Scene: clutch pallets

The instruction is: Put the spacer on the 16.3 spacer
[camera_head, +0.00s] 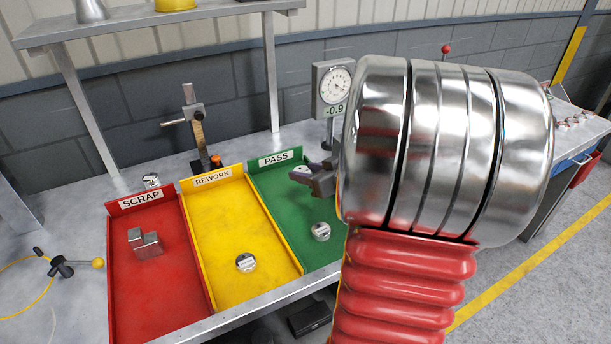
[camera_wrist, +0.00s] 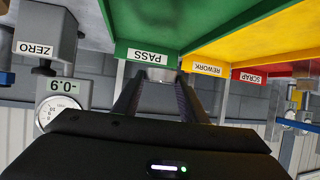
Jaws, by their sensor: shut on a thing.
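My gripper (camera_head: 312,176) hangs over the back of the green PASS tray, near its label. It is shut on a small silver spacer; in the wrist view the spacer (camera_wrist: 163,74) shows between the fingertips (camera_wrist: 160,84), in front of the PASS label. One round metal spacer (camera_head: 321,231) lies in the green tray and another (camera_head: 246,262) in the yellow REWORK tray. A third round metal piece (camera_head: 151,180) stands behind the red SCRAP tray. The markings on their tops are too small to read, so I cannot tell which is 16.3.
The trays are red (camera_head: 170,290), yellow (camera_head: 220,215) and green (camera_head: 270,195), with low walls. A stepped metal block (camera_head: 145,243) lies in the red one. A dial gauge (camera_head: 333,88) reading -0.9 and a gauge stand (camera_head: 197,130) stand behind. My arm hides the right side.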

